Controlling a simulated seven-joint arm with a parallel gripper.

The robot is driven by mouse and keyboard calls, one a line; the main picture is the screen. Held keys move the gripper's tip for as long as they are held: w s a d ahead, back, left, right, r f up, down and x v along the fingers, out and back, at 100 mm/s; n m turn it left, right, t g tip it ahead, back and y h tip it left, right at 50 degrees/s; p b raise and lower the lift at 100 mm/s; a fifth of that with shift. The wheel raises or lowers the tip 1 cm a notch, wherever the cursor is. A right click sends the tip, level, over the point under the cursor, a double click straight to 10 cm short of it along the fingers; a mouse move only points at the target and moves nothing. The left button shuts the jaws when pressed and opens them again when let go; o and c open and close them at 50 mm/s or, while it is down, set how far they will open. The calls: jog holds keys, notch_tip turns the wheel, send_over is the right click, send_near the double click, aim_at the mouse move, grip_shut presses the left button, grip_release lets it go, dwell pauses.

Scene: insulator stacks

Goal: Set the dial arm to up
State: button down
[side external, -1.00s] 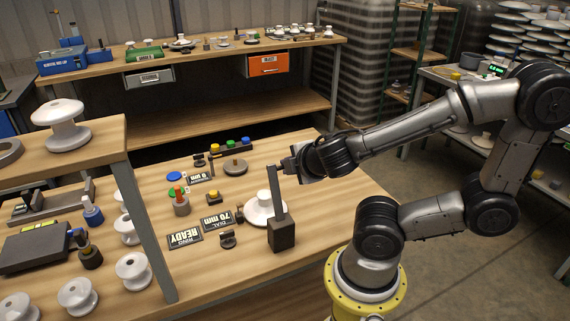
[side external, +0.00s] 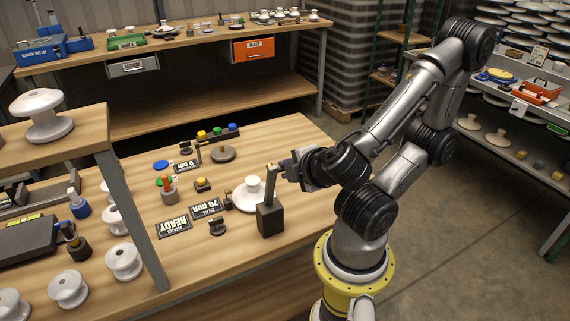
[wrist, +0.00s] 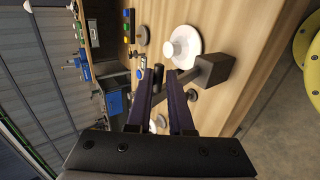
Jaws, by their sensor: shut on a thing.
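The dial arm (side external: 271,188) is a dark bar rising from a black block (side external: 270,221) near the table's front edge. It stands nearly upright, leaning slightly right in the side view. My gripper (side external: 284,166) is at the bar's upper end, from the right. In the wrist view the block (wrist: 214,69) lies right of my fingers, and the bar (wrist: 186,80) runs from it to between them. My gripper (wrist: 165,80) is shut on the bar; the fingers partly hide its end.
A white insulator (side external: 250,197) stands close behind the block. Signs reading DIAL 70 mm (side external: 207,208) and RING READY (side external: 174,228) lie to the left, with small knobs and buttons around them. A raised shelf (side external: 60,150) stands at the left. The table's right side is clear.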

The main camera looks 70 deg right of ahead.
jog(key=shift+s+a+f, duration=0.2)
jog(key=shift+s+f, duration=0.25)
jog(key=shift+f, duration=0.15)
jog(key=c, duration=1)
grip_release()
jog(key=shift+o, duration=0.6)
jog(key=shift+r, duration=0.1)
